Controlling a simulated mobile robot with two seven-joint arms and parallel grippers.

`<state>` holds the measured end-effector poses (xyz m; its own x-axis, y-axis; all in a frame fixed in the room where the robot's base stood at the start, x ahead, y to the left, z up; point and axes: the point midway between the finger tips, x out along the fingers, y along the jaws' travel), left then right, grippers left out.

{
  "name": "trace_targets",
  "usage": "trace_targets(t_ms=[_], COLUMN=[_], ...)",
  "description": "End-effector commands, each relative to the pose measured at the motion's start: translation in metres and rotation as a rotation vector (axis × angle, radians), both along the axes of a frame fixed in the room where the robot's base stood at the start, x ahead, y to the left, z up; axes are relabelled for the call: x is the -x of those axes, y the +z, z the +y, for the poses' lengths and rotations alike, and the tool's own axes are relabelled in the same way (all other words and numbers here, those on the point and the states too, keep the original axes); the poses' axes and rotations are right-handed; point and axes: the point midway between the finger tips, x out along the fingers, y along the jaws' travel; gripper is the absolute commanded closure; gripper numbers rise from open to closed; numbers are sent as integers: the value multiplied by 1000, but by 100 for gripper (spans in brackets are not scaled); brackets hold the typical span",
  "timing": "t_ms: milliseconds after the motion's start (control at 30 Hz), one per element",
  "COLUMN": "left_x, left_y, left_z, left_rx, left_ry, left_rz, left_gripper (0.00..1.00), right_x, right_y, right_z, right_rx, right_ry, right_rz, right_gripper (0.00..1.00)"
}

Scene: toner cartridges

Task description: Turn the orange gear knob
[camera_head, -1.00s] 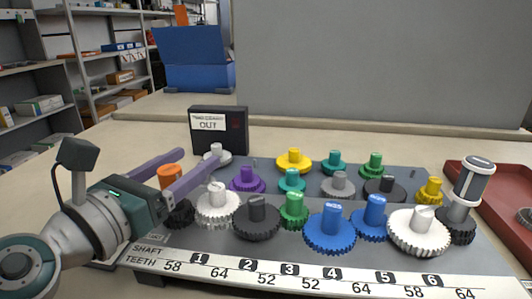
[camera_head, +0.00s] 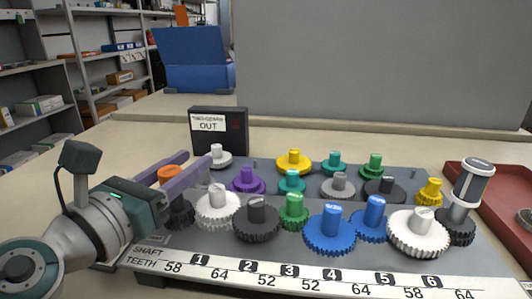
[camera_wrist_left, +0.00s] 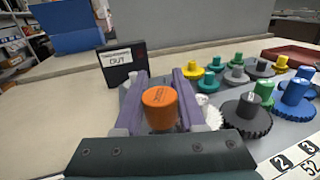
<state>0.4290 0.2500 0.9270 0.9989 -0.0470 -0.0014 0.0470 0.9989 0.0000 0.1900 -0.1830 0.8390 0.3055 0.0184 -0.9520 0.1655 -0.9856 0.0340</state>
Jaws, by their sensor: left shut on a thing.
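The orange gear knob (camera_head: 171,174) stands upright at the left end of the gear board, and a black toothed gear (camera_head: 180,216) shows beneath it. My left gripper (camera_head: 182,170) is shut on the knob, with one purple finger on each side. In the left wrist view the orange knob (camera_wrist_left: 160,107) sits between the two fingers, its top face bare with faint marking. The fingers hide parts of its sides in the head view. My right gripper is not in view.
A white gear (camera_head: 217,209) stands close to the right of the gripper. Several coloured gears fill the board, with a numbered strip (camera_head: 300,280) along its front. A black box reading OUT (camera_head: 218,128) stands behind. A red tray (camera_head: 505,210) lies at right.

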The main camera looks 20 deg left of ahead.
Motion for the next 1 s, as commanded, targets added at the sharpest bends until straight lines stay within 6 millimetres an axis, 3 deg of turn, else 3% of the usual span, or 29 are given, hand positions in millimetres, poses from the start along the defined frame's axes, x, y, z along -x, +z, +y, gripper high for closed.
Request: trace_targets(t_ms=[500, 1000], left_x=[1, 8], left_y=[2, -1], left_z=[9, 21], left_rx=[6, 3], left_ry=[363, 830], left_rz=[0, -3], left_gripper=[100, 100], right_x=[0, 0], right_y=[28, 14], right_z=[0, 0], right_rx=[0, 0], right_ry=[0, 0], right_rz=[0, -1], right_gripper=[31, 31])
